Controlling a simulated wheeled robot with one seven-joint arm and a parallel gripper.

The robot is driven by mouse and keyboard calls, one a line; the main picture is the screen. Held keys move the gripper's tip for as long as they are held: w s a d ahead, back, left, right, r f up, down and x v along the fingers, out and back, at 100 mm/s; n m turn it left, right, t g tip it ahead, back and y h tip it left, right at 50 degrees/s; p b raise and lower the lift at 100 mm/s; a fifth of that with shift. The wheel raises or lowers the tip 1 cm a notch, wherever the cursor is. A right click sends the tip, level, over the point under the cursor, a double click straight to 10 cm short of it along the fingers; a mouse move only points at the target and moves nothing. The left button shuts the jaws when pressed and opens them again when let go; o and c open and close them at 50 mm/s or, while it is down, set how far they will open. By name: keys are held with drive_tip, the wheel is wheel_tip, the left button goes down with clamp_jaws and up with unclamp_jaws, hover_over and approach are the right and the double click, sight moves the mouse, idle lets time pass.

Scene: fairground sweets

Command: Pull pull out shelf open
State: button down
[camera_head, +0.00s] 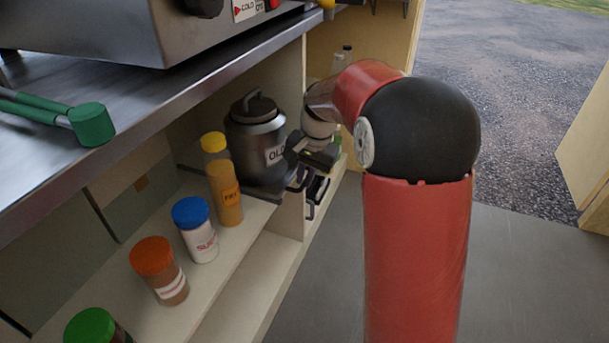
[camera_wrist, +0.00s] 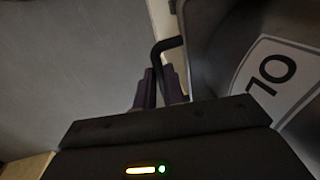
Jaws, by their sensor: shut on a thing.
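My gripper (camera_head: 308,188) is at the shelf's front right, beside the canister. In the wrist view a black bent handle (camera_wrist: 168,44) runs down between the two purple fingers of my gripper (camera_wrist: 159,88), which are shut on it. The canister's label shows close by at the right of the wrist view. My wrist hides part of the handle, and how far the shelf is out cannot be told.
Several capped bottles, including a blue-capped one (camera_head: 196,230) and an orange one (camera_head: 225,195), stand on the ledge left of the canister. The steel counter (camera_head: 150,120) overhangs it. A wooden upright (camera_head: 295,205) is close to my gripper. The grey floor (camera_head: 315,290) in front is clear.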

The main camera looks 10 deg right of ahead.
drive_tip(key=s+d, duration=0.7)
drive_tip(key=d, duration=0.3)
drive_tip(key=s+d, duration=0.8)
drive_tip(key=d, duration=0.3)
drive_tip(key=shift+s+d, duration=0.15)
drive_tip(key=shift+s, duration=0.05)
drive_tip(key=c, duration=1.5)
unclamp_jaws()
drive_tip(key=shift+r, duration=0.1)
wheel_tip(320, 180, up, 8)
drive_tip(key=d+p, duration=0.1)
drive_tip(key=p, duration=0.1)
drive_tip(key=shift+s+f, duration=0.25)
drive_tip(key=shift+s, duration=0.15)
